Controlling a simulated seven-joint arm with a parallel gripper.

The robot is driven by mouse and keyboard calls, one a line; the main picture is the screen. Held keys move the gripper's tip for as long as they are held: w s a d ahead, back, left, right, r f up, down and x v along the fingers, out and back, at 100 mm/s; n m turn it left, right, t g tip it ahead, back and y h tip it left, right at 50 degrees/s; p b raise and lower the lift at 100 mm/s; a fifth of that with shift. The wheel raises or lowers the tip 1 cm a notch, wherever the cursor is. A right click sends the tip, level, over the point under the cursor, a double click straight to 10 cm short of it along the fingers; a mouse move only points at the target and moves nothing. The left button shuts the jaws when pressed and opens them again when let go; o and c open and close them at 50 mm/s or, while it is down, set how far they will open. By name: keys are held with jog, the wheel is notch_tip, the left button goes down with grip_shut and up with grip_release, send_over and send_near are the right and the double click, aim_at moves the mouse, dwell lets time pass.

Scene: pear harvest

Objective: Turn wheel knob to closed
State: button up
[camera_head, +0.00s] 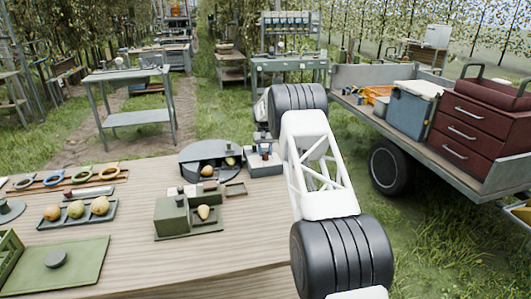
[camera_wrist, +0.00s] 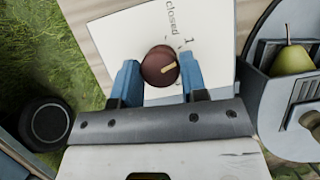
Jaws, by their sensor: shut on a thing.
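The pointer aims right and slightly up, not at that word. My gripper (camera_wrist: 160,70) has its blue fingers on both sides of the knob, shut on it. Part of the panel's other markings is hidden behind the knob and fingers. In the head view the knob's grey unit (camera_head: 265,168) stands at the table's far right edge, partly behind my arm.
A round grey stand (camera_head: 190,160) with a pear is close beside the unit; its pear (camera_wrist: 293,60) shows in the wrist view. A green box (camera_head: 172,215) and a tray of fruit (camera_head: 75,225) lie further left. A loaded trailer (camera_head: 440,130) stands right.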

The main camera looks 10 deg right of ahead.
jog(key=n+h, duration=0.1)
jog(key=n, duration=0.1)
jog(key=n+h, duration=0.1)
jog(key=n, duration=0.2)
jog(key=shift+a+n+t, duration=0.15)
jog(key=shift+n+t, duration=0.15)
jog(key=shift+n+t+h, duration=0.4)
jog(key=shift+n+h, duration=0.4)
jog(key=shift+n, duration=1.4)
jog(key=o, duration=0.9)
jog(key=shift+v, duration=3.9)
jog(key=shift+s, duration=0.1)
